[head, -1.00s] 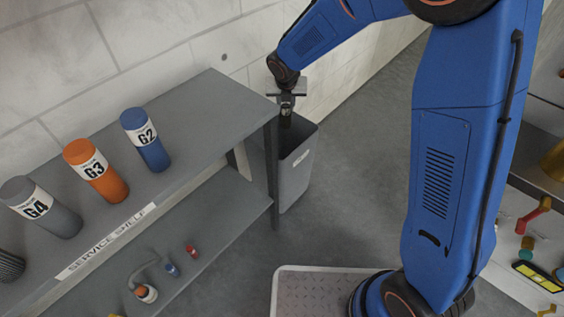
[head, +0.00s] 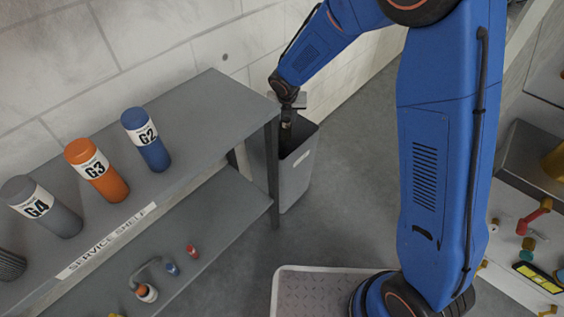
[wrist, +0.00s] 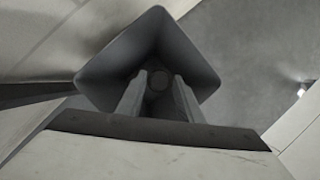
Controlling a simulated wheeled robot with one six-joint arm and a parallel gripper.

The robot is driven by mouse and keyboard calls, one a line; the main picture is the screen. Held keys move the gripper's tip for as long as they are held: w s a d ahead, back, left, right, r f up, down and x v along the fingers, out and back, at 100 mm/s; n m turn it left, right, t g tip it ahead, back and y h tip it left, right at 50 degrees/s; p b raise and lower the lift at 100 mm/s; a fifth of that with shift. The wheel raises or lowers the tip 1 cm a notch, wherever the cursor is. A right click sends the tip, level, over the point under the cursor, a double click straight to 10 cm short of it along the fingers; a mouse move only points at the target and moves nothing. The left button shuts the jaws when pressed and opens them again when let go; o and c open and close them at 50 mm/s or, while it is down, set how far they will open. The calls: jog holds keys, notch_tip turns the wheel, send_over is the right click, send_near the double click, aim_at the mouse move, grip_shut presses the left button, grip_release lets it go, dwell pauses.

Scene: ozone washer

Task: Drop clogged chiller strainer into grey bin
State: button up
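The grey bin (head: 296,172) stands on the floor just past the right end of the service shelf, open at the top. My gripper (head: 286,128) points down at its mouth, with the fingers partly hidden at the rim. The wrist view looks straight down into the bin (wrist: 105,75). The two fingers (wrist: 160,78) are apart there, over the opening. A small round dark shape (wrist: 158,81), possibly the strainer, shows between the fingertips. I cannot tell whether it is gripped or lies lower inside the bin.
The service shelf (head: 205,115) carries blue G2 (head: 146,140), orange G3 (head: 97,172) and grey G4 (head: 42,206) canisters. A dark ribbed cylinder (head: 10,265) is at its left end. Small fittings lie on the lower shelf. A wall runs behind the bin; floor is clear to its right.

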jog(key=shift+o, duration=1)
jog(key=v, duration=1.7)
jog(key=shift+r, duration=0.25)
